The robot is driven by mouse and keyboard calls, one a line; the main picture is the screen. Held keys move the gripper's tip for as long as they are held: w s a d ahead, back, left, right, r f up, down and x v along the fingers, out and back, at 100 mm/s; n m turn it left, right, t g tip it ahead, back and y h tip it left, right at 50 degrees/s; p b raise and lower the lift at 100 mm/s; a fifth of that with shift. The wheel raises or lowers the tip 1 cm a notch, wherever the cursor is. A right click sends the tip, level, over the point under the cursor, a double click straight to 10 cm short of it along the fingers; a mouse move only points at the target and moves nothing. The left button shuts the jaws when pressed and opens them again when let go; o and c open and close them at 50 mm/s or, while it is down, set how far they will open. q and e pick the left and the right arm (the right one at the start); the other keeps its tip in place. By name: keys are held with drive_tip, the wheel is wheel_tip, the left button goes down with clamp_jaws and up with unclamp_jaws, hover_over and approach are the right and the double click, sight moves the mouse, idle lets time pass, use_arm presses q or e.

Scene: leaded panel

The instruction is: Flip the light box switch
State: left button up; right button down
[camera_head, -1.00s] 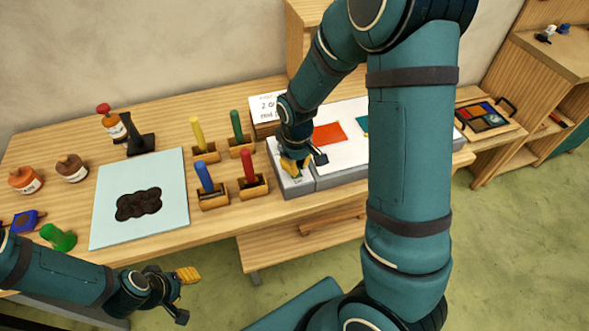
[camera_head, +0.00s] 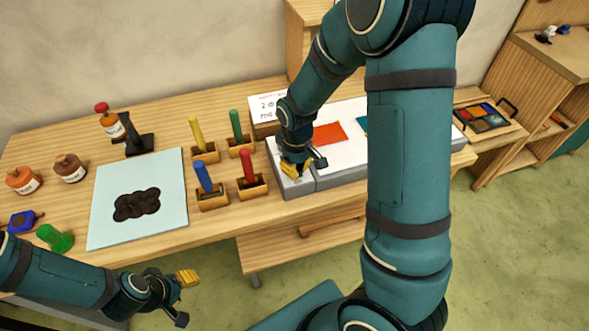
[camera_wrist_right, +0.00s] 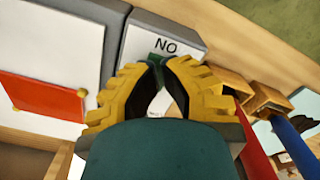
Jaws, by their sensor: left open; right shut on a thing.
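The light box (camera_head: 345,173) has a white top and grey sides and stands on the bench, partly hidden behind my right arm. Its left end carries a small switch panel, marked with upside-down "ON" lettering (camera_wrist_right: 166,46) in the right wrist view. A small green piece, seemingly the switch (camera_wrist_right: 158,70), shows between my right fingertips, mostly hidden by them. My right gripper (camera_head: 296,169) is at this panel; its yellow fingers (camera_wrist_right: 160,82) are shut on the green piece. My left gripper (camera_head: 183,298) is open and empty, in front of the bench.
Red glass (camera_head: 329,132) lies on the light box. Left of it stand wooden holders with red (camera_head: 248,165), blue (camera_head: 203,176), green and yellow handled tools.

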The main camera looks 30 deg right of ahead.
drive_tip(key=shift+f+b, duration=0.5)
drive_tip(key=shift+f, duration=0.25)
drive_tip(key=shift+r, duration=0.15)
drive_tip(key=shift+r+p, duration=2.8)
drive_tip(key=shift+r, duration=0.65)
